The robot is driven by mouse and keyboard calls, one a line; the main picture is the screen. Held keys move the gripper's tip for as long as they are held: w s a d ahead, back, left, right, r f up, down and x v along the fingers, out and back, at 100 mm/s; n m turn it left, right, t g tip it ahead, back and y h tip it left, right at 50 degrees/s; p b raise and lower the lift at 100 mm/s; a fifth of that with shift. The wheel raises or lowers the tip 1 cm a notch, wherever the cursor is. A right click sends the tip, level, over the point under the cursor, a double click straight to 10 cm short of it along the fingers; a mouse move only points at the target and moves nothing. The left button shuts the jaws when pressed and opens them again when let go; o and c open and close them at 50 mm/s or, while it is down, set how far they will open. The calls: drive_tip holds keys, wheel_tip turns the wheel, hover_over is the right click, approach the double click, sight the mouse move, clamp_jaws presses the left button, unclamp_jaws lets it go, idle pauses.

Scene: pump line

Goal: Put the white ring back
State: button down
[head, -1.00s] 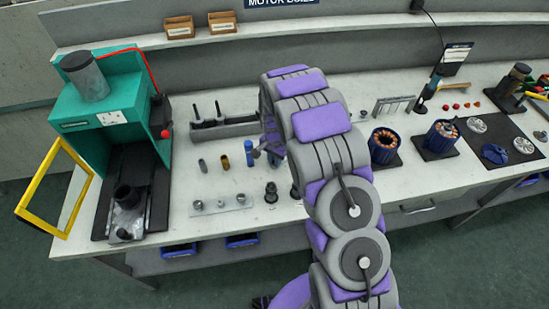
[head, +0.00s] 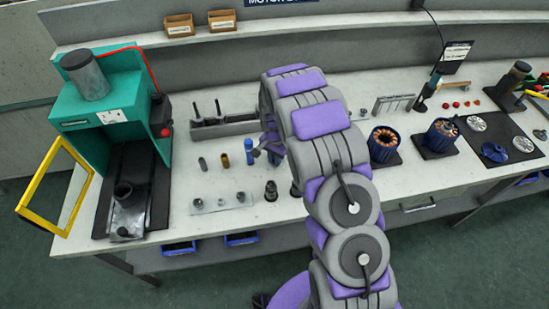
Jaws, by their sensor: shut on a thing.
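My gripper (head: 263,151) is small in the head view, partly behind my arm, low over the bench beside a blue upright cylinder (head: 249,151). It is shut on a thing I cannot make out. I cannot tell whether it touches the blue cylinder. A grey sleeve (head: 202,164) and a brown sleeve (head: 225,160) stand to the left in the same row. No white ring shows clearly. Several small pale metal parts, such as one at the left (head: 197,204), sit on a light plate in front. Dark parts (head: 271,191) stand to their right.
A green press (head: 100,105) with a yellow frame (head: 57,190) stands at the left. A grey rack (head: 222,129) with upright pins lies behind the row. Copper-wound stators (head: 384,145) stand right of my arm. Bare bench lies between press and sleeves.

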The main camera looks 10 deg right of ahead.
drive_tip(key=c, duration=1)
unclamp_jaws()
drive_tip(key=shift+o, duration=0.5)
drive_tip(key=shift+o, duration=0.7)
drive_tip(key=shift+r+p, duration=1.2)
drive_tip(key=shift+r, duration=1.8)
